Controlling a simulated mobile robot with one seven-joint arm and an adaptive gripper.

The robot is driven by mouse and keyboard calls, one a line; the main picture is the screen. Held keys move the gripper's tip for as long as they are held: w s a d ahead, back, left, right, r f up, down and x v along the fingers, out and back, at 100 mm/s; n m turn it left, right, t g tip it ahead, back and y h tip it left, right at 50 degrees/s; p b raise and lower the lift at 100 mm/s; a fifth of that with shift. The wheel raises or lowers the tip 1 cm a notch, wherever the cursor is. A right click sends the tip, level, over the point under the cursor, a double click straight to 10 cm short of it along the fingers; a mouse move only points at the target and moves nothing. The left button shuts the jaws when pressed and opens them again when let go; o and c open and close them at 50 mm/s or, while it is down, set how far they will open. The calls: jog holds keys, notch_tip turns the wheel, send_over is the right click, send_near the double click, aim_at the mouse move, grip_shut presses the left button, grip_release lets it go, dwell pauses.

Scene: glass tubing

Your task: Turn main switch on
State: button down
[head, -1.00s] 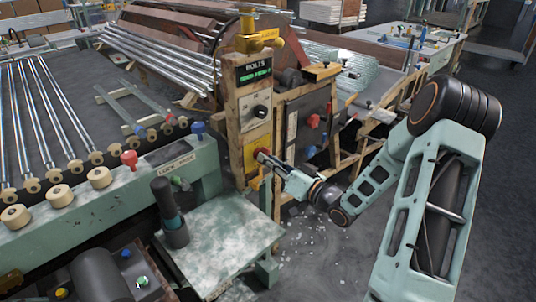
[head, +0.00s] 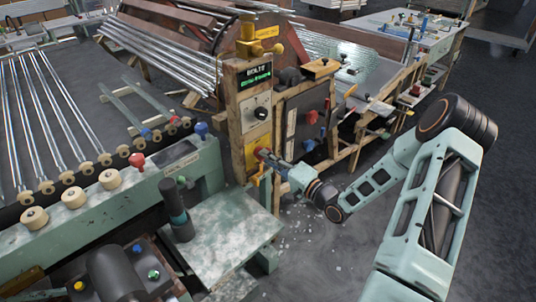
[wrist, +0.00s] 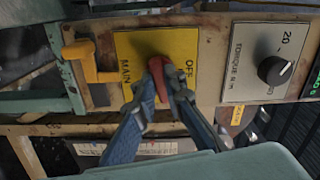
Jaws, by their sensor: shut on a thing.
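The main switch is a red handle (wrist: 161,80) on a yellow plate (wrist: 133,45) lettered MAIN and OFF, in the middle of the wrist view. In the head view the yellow plate (head: 250,152) sits low on the upright control panel. My gripper (wrist: 160,75) is shut on the red handle, with a finger on each side of it. In the head view my gripper (head: 262,155) reaches the plate from the right. The fingers hide part of the handle and plate.
A torque knob (wrist: 274,70) on a light plate is beside the switch. A yellow lever (wrist: 90,60) sticks out on the other side. A green bench (head: 220,235) stands below left of the panel. Glass tubes (head: 40,120) lie on rollers at left.

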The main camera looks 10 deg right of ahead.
jog(key=shift+m+p, duration=0.4)
jog(key=shift+m, duration=0.7)
jog(key=c, duration=2)
grip_release()
jog(key=v, duration=1.2)
jog(key=shift+s, duration=0.1)
